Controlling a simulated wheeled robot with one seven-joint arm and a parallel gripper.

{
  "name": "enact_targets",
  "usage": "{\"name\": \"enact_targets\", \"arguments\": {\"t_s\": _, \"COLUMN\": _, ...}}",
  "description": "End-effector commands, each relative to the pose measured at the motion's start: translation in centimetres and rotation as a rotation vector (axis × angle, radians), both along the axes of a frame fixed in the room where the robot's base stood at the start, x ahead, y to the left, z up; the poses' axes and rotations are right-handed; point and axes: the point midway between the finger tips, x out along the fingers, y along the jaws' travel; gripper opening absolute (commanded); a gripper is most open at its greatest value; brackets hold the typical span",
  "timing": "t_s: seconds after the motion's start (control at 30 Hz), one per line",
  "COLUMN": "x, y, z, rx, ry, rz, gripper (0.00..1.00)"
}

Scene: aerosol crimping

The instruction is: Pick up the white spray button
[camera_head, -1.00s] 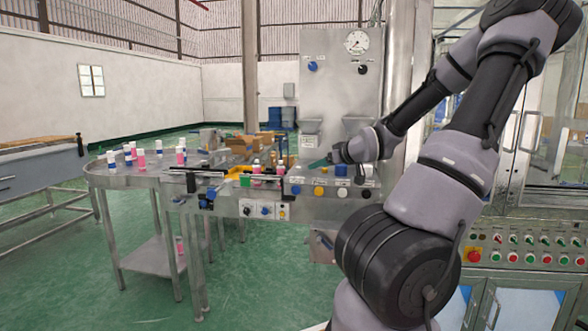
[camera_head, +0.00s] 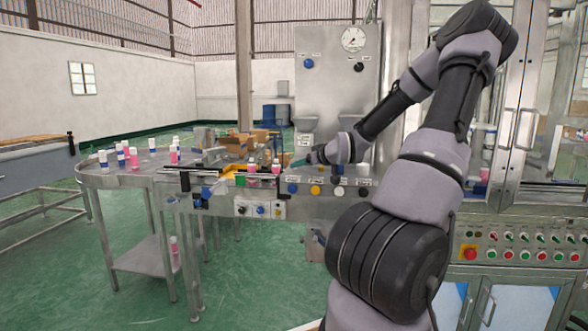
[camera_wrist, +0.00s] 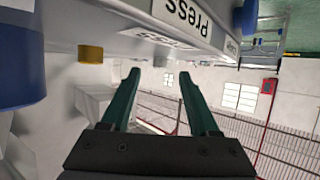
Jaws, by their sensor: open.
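My gripper (camera_head: 300,161) is in front of the grey machine, just above the front panel with its row of coloured knobs. In the wrist view my gripper (camera_wrist: 159,80) shows two dark green fingers spread apart, with nothing between them. I cannot make out a loose white spray button in either view. A white round knob (camera_head: 339,191) sits on the machine's front panel, but I cannot tell that it is the spray button.
Several pink and blue bottles with white tops (camera_head: 121,154) stand on the round steel table (camera_head: 112,180) at left. A yellow part and bottles (camera_head: 251,167) are close left of my gripper. In the wrist view a blue knob (camera_wrist: 20,65) and yellow knob (camera_wrist: 90,53) are near.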

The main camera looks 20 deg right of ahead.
Motion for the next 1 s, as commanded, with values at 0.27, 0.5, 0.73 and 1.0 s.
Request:
{"name": "enact_targets", "arguments": {"t_s": 0.27, "x": 2.5, "y": 0.5, "z": -1.1, "rx": 0.000, "ry": 0.000, "rz": 0.001, "gripper": 0.61}}
{"name": "enact_targets", "arguments": {"t_s": 0.5, "x": 2.5, "y": 0.5, "z": -1.1, "rx": 0.000, "ry": 0.001, "rz": 0.000, "gripper": 0.58}}
{"name": "enact_targets", "arguments": {"t_s": 0.73, "x": 2.5, "y": 0.5, "z": -1.1, "rx": 0.000, "ry": 0.001, "rz": 0.000, "gripper": 0.00}}
{"name": "enact_targets", "arguments": {"t_s": 1.0, "x": 2.5, "y": 0.5, "z": -1.1, "rx": 0.000, "ry": 0.001, "rz": 0.000, "gripper": 0.00}}
